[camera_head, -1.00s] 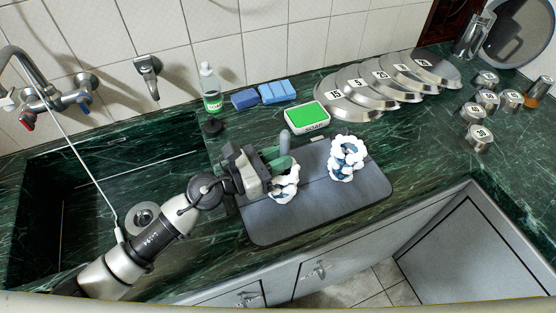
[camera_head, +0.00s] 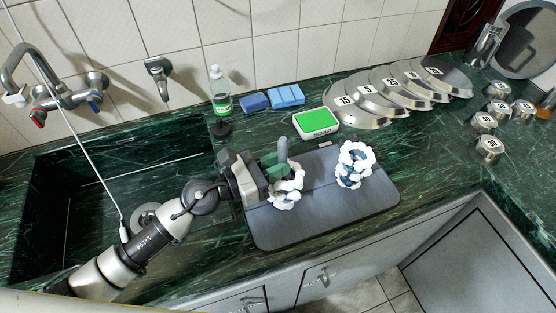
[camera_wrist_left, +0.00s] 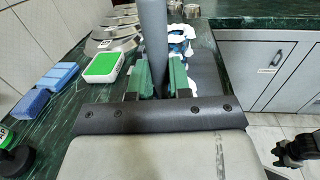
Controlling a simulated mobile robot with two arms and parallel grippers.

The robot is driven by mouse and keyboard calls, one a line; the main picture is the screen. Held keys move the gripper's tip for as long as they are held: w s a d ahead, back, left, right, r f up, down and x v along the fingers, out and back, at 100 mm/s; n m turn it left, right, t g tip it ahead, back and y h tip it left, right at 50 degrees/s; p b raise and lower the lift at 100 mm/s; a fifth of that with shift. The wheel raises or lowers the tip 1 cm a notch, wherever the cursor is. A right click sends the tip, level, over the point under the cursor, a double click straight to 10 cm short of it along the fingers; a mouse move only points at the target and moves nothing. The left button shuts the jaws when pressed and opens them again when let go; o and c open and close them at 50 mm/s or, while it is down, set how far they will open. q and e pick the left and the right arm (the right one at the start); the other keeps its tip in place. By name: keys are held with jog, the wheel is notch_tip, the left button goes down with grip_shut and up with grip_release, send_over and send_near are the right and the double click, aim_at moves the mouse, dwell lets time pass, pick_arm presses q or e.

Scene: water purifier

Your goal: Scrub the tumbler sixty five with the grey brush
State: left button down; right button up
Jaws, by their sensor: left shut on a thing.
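My left gripper (camera_head: 272,172) has green fingers and is shut on the grey brush (camera_head: 283,150). The brush's grey shaft stands upright between the fingers, also in the left wrist view (camera_wrist_left: 154,45). The brush is at a foam-covered tumbler (camera_head: 287,190) on the left half of the dark mat; how far its head reaches in is hidden. A second foam-covered tumbler (camera_head: 354,165) stands on the mat to the right. Foam hides any number on both, so I cannot tell which is sixty five. A dark gripper, likely my right one (camera_wrist_left: 298,152), shows low right in the wrist view.
The dark mat (camera_head: 325,220) lies near the counter's front edge. A soap box (camera_head: 316,123), blue sponges (camera_head: 287,95) and a bottle (camera_head: 219,92) stand behind. Numbered lids (camera_head: 358,105) and small numbered cups (camera_head: 489,148) are to the right. The sink (camera_head: 70,200) is left.

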pick_arm(q)
jog(key=shift+s+d+p, duration=0.3)
jog(key=shift+s+p, duration=0.05)
jog(key=shift+w+d, duration=0.2)
jog(key=shift+w, duration=0.3)
jog(key=shift+r, duration=0.1)
notch_tip(320, 180, up, 15)
jog(key=p, duration=1.5)
jog(key=shift+r, duration=0.2)
jog(key=shift+f, duration=0.1)
